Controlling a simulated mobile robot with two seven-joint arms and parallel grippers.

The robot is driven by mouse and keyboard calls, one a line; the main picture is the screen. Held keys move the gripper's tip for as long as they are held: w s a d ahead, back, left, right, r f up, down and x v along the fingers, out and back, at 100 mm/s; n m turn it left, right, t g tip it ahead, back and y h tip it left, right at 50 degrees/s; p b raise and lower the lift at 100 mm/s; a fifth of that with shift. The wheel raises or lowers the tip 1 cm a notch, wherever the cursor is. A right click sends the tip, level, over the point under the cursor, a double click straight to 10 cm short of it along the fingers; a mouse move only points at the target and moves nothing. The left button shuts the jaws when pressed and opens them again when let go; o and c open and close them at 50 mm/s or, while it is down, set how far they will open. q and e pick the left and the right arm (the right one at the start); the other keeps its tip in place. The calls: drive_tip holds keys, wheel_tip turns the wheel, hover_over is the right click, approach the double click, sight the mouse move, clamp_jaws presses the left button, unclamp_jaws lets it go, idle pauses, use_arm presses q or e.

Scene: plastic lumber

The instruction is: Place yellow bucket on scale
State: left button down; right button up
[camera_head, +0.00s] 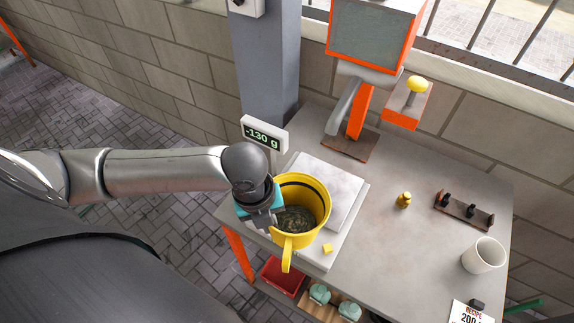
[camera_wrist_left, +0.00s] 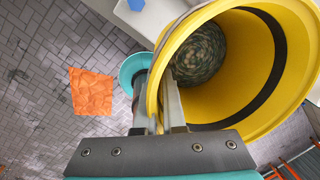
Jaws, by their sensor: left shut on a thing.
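The yellow bucket (camera_head: 318,196) is in the middle of the head view, over the near left part of the scale's pale plate (camera_head: 343,184). It holds dark greenish-grey material, also visible inside the bucket in the left wrist view (camera_wrist_left: 265,80). My left gripper (camera_head: 266,216) is shut on the bucket's left wall near the rim, with one finger inside. Whether the bucket touches the plate cannot be told. The scale's display (camera_head: 264,135) reads -130 g. My right gripper is not in view.
To the right on the grey table (camera_head: 405,255) are a brass weight (camera_head: 404,200), a weight rack (camera_head: 464,211) and a white cup (camera_head: 484,256). An orange-framed machine (camera_head: 372,40) stands behind.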

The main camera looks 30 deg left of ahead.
use_arm(q)
drive_tip(key=shift+w+a+f, duration=0.1)
drive_tip(key=shift+w+f, duration=0.55)
drive_tip(key=shift+w, duration=2.15)
drive_tip(key=shift+w+a+f, duration=0.1)
drive_tip(key=shift+w+f, duration=0.5)
drive_tip(key=shift+w, duration=2.2)
drive_tip(key=shift+w+a+f, duration=0.1)
drive_tip(key=shift+w+f, duration=0.55)
drive_tip(key=shift+w, duration=2.15)
drive_tip(key=shift+f, duration=0.15)
drive_tip(key=c, duration=1)
unclamp_jaws()
wheel_tip(320, 180, up, 12)
drive_tip(key=s+a, duration=0.1)
drive_tip(key=shift+p, duration=0.4)
